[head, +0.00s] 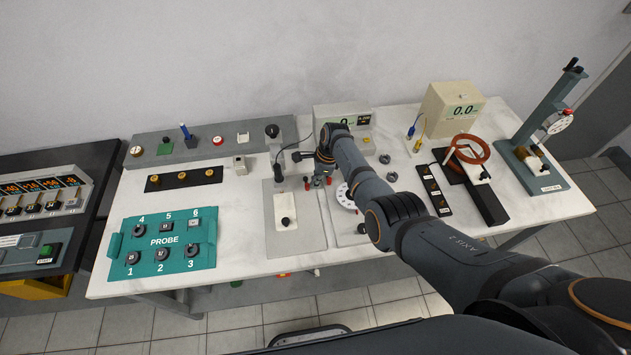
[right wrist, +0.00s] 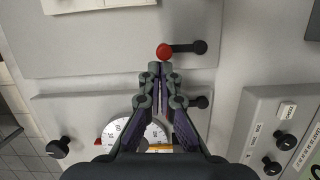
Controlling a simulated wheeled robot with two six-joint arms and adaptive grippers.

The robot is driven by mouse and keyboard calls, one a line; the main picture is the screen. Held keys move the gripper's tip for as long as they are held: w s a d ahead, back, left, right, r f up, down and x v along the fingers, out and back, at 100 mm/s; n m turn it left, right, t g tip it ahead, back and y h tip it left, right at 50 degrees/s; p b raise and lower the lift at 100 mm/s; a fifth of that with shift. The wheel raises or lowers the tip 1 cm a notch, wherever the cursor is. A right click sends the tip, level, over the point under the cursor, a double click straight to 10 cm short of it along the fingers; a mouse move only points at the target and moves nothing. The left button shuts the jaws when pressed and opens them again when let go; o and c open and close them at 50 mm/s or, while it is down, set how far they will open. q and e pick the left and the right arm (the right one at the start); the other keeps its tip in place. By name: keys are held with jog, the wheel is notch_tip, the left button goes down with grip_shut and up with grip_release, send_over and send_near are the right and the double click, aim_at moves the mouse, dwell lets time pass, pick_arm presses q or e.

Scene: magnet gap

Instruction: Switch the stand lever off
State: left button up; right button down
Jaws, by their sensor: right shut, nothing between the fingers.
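My right gripper (head: 319,183) reaches down from the right over the pale grey plates in the middle of the bench. It is shut and empty. In the right wrist view its fingertips (right wrist: 159,68) are together, just short of a small lever with a red ball end (right wrist: 163,51) and a black pivot. The lever lies on the left plate; its red end also shows in the head view (head: 307,180), beside the fingers. Whether they touch cannot be told. A second black pivot (right wrist: 200,102) is partly hidden by the fingers. My left gripper is out of view.
A white dial (right wrist: 140,130) lies under the gripper. A teal PROBE panel (head: 165,241) is at left. A copper ring (head: 469,149) and a dial-gauge stand (head: 540,181) are at right.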

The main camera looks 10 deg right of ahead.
jog(key=shift+r, duration=0.1)
jog(key=v, duration=1.2)
